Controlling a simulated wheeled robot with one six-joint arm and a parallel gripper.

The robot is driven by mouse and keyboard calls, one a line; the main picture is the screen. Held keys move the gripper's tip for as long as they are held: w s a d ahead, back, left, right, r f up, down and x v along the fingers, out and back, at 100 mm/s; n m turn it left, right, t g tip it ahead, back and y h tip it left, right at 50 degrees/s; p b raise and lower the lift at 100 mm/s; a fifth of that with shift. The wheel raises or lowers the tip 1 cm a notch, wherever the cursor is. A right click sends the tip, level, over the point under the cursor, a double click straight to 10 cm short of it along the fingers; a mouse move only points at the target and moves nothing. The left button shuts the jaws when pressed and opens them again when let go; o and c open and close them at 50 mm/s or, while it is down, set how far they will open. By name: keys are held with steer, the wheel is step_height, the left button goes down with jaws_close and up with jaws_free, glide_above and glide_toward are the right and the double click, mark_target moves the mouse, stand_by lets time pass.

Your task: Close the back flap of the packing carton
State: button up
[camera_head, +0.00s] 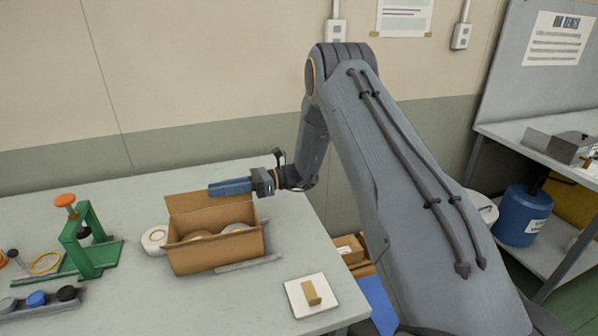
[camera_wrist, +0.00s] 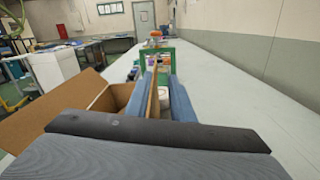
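The brown packing carton (camera_head: 215,255) stands open on the table with rolls inside. Its back flap (camera_head: 195,200) stands up along the far side. My gripper (camera_head: 230,187) is at the upper right of this flap, with its blue fingers pointing left. In the wrist view the fingers (camera_wrist: 160,90) are apart, and the upright back flap (camera_wrist: 153,98) shows edge-on between them. A gap shows between the flap and the right finger; contact on the left side is unclear. Another flap (camera_wrist: 50,105) spreads outward at the left of the wrist view.
A white roll (camera_head: 154,239) lies left of the carton. A green stand with an orange knob (camera_head: 80,240) is further left. Grey bars (camera_head: 248,263) lie by the carton. A white plate with a small brown block (camera_head: 311,293) is at front right. The wall is behind the table.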

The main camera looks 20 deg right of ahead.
steer(key=w+d+m+b, duration=0.1)
steer(key=d+m+b, duration=0.3)
steer(key=d, duration=1.9)
steer(key=shift+w+d+f+b, duration=0.3)
steer(key=shift+d+b, duration=0.1)
steer(key=shift+b, duration=0.3)
steer(key=a+p, duration=0.1)
steer(key=a, duration=2.2)
steer(key=shift+a, duration=0.4)
steer(key=shift+s, duration=0.1)
jaws_close()
